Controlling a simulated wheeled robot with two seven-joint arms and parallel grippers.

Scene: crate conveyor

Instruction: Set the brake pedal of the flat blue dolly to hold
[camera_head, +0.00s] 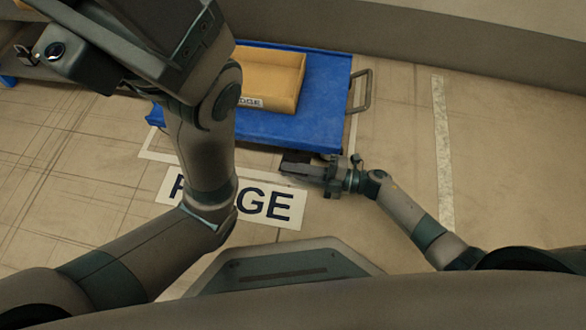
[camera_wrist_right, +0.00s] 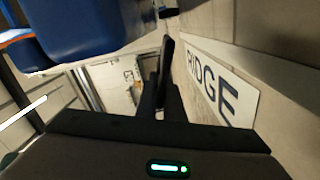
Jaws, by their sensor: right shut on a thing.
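The flat blue dolly (camera_head: 325,95) stands at the upper middle of the head view, and its blue body (camera_wrist_right: 90,30) fills the upper left of the right wrist view. My right gripper (camera_head: 300,168) is at the dolly's near edge, low by the floor. It is shut on a dark piece that I take for the brake pedal (camera_head: 294,157); the fingers cover much of it. In the right wrist view a dark bar shows between the fingers (camera_wrist_right: 162,95). I cannot tell the pedal's setting. My left arm is raised at the left; its fingers do not show clearly.
A yellow crate (camera_head: 272,75) labelled with letters ending in "DGE" sits on the dolly. A metal handle (camera_head: 361,92) is on its right side. A floor sign (camera_head: 265,203) ending in "DGE" lies in front, partly behind my left arm. The floor at the right is clear.

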